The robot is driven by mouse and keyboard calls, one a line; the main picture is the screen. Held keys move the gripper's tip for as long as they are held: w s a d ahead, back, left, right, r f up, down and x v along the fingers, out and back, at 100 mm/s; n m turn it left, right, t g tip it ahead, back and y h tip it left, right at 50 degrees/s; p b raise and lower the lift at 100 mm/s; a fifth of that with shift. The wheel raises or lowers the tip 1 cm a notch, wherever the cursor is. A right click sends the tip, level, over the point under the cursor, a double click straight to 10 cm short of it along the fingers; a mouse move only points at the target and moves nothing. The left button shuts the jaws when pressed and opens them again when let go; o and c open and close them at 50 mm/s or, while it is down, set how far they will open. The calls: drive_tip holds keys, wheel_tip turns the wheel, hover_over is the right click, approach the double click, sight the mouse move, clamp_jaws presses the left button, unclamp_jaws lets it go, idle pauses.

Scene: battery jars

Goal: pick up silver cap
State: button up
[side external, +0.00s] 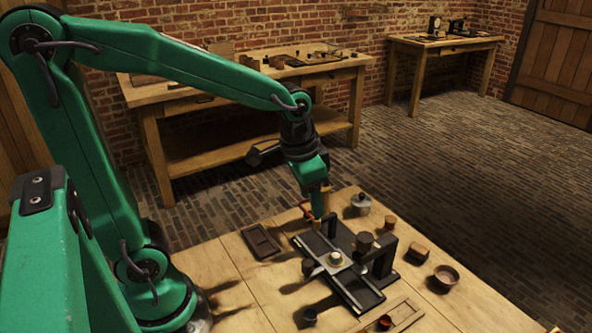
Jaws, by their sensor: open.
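My gripper (319,212) points down over the far end of a black fixture (322,244) on the wooden table. Its jaws are open, and I see nothing held between them. A small pale, metallic round piece (335,258) sits on a light plate near the middle of the fixture, below and slightly right of my gripper in the picture. A silver-grey lidded piece (361,203) stands at the far right of the fixture, apart from my gripper. I cannot tell for sure which of these two is the silver cap.
A dark tray (261,242) lies left. A round bowl (446,277) and a brown block (418,251) stand right. A small dark cup (310,315) is near the front.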

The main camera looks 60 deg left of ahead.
sight(335, 258)
drive_tip(key=w+d+f+m+g, duration=0.2)
drive_tip(key=w+f, duration=0.3)
drive_tip(key=f, duration=0.3)
drive_tip(key=shift+w+f, duration=0.3)
drive_tip(key=shift+w, duration=0.05)
drive_tip(key=shift+d, duration=0.1)
drive_tip(key=shift+f, duration=1.3)
drive_tip(key=shift+f, duration=0.1)
drive_tip(key=shift+s+f, duration=0.1)
drive_tip(key=shift+f, duration=2.4)
clamp_jaws()
